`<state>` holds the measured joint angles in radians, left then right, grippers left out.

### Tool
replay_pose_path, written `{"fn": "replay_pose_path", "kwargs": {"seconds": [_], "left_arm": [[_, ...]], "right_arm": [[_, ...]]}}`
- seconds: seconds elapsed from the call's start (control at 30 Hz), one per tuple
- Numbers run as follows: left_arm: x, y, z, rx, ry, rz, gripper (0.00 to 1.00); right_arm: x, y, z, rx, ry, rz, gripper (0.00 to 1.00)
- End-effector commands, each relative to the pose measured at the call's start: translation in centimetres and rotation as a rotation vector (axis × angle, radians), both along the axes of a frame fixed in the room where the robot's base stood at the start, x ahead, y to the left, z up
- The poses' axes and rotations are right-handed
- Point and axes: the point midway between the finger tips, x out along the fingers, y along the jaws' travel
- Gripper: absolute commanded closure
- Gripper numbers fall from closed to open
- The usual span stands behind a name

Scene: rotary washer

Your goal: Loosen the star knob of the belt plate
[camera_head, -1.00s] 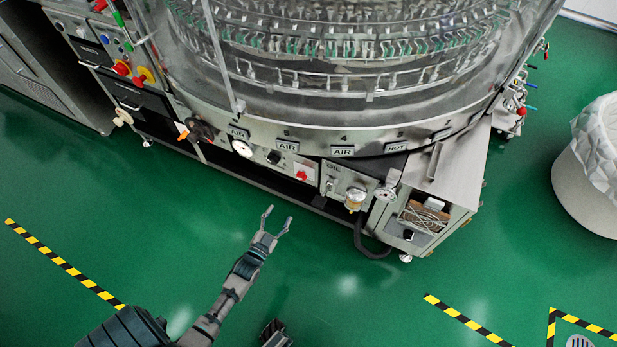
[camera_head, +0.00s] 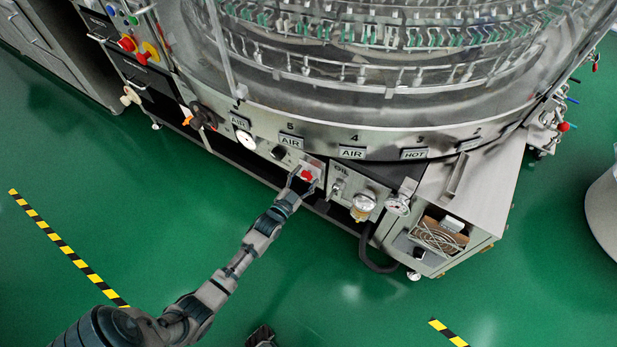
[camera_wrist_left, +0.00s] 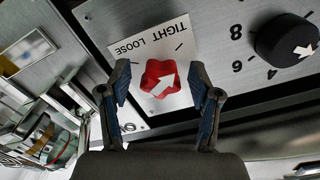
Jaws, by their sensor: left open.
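In the head view the knob (camera_head: 306,176) is on the washer's front panel. My left gripper (camera_wrist_left: 161,88) is open, its two fingers on either side of the knob with visible gaps. The fingers (camera_head: 304,184) also show at the knob in the head view. I cannot tell how deep they reach over it. At the bottom edge of the head view a dark part of mine shows; the right gripper cannot be made out.
A black numbered dial (camera_wrist_left: 287,40) is on the panel beside the plate. An oil unit with a glass bowl (camera_head: 362,207) and a gauge (camera_head: 397,205) is right of the knob. A black hose (camera_head: 372,258) hangs below.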

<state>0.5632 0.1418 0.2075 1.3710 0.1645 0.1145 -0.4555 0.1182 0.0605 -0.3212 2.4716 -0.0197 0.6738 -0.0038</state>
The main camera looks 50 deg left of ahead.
Motion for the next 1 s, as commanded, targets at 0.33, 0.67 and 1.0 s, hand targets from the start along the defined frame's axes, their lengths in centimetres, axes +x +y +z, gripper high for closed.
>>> {"fn": "replay_pose_path", "kwargs": {"seconds": [0.33,0.67,1.0], "left_arm": [[0.06,0.02,0.09,0.0,-0.001,0.0,0.67],[0.04,-0.01,0.08,-0.008,-0.002,0.0,0.97],[0.08,0.0,0.27,-0.149,-0.037,0.0,0.97]], "right_arm": [[0.39,0.03,-0.13,-0.001,0.003,0.0,0.6],[0.36,0.01,-0.03,0.0,0.001,0.0,0.6],[-0.02,-0.09,0.34,0.002,0.013,0.0,0.6]]}}
